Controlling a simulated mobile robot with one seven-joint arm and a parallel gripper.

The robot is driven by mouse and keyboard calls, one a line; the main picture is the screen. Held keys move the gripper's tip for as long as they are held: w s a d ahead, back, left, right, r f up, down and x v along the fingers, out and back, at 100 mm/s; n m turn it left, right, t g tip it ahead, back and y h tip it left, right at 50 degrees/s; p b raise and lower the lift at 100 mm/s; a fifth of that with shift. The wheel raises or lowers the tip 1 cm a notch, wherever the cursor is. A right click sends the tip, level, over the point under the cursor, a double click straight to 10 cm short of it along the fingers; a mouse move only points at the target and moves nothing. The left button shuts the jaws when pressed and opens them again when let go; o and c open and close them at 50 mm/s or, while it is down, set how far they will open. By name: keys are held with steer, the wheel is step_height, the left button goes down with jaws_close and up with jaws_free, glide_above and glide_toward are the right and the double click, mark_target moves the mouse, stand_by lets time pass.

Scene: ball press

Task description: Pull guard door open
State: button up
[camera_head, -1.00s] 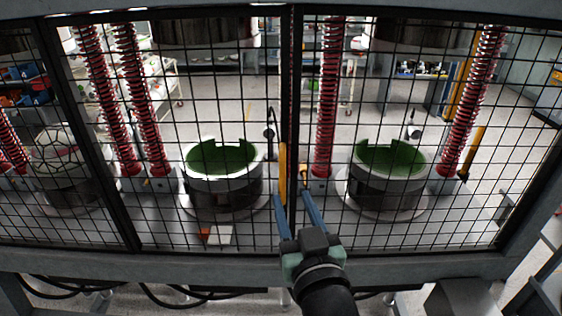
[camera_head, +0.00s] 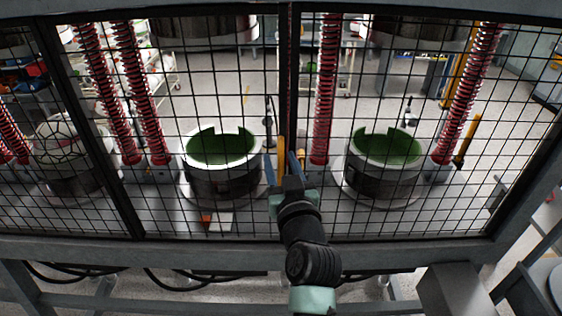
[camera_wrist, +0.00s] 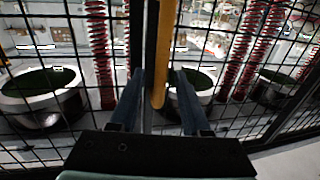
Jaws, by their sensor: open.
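The guard door is a black wire-mesh panel (camera_head: 400,218) in a dark frame, and it stands closed across the press. Its yellow vertical handle (camera_head: 281,155) is at the middle post. In the wrist view the handle (camera_wrist: 160,60) hangs down between the two blue fingers. My gripper (camera_head: 282,170) is open, with one finger on each side of the handle's lower end. In the wrist view there are gaps between the fingers of my gripper (camera_wrist: 158,92) and the handle. I cannot tell whether either finger touches it.
Behind the mesh stand two round moulds with green linings, left (camera_head: 222,160) and right (camera_head: 384,160), and red coil springs (camera_head: 326,90). A patterned ball (camera_head: 62,142) sits in a mould at far left. A grey frame beam (camera_head: 200,252) runs below the door.

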jaws_close()
stand_by(1.3)
